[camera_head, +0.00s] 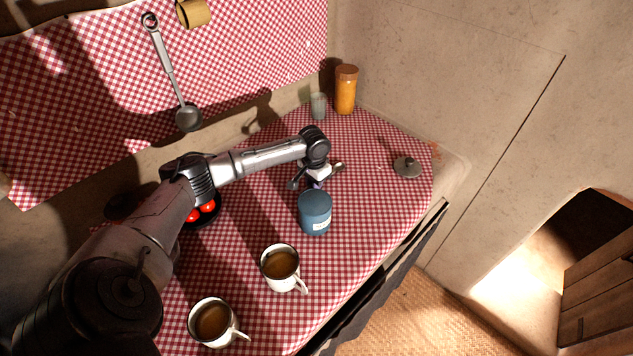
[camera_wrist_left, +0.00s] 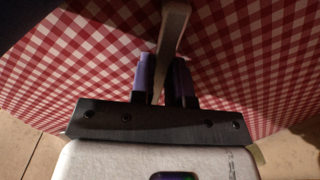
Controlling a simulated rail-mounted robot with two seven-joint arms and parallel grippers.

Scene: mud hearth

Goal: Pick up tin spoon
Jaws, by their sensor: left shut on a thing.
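My left gripper (camera_head: 316,183) reaches down behind the blue canister, over the red checked cloth. In the left wrist view, its two purple-grey fingers (camera_wrist_left: 165,85) are shut on a slim pale handle, which I take to be the tin spoon (camera_wrist_left: 173,32). The handle runs from between the fingers to the top edge of that view. In the head view a small part of the spoon (camera_head: 339,167) shows just right of the gripper; the rest is hidden. I cannot tell whether it touches the cloth. My right gripper is in neither view.
The blue canister (camera_head: 315,214) stands close in front of the gripper. Two mugs (camera_head: 280,262) (camera_head: 212,321) stand nearer the front edge. A dark dish of red tomatoes (camera_head: 207,208) is left. An orange jar (camera_head: 346,92), glass (camera_head: 318,106) and metal lid (camera_head: 407,167) stand farther off.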

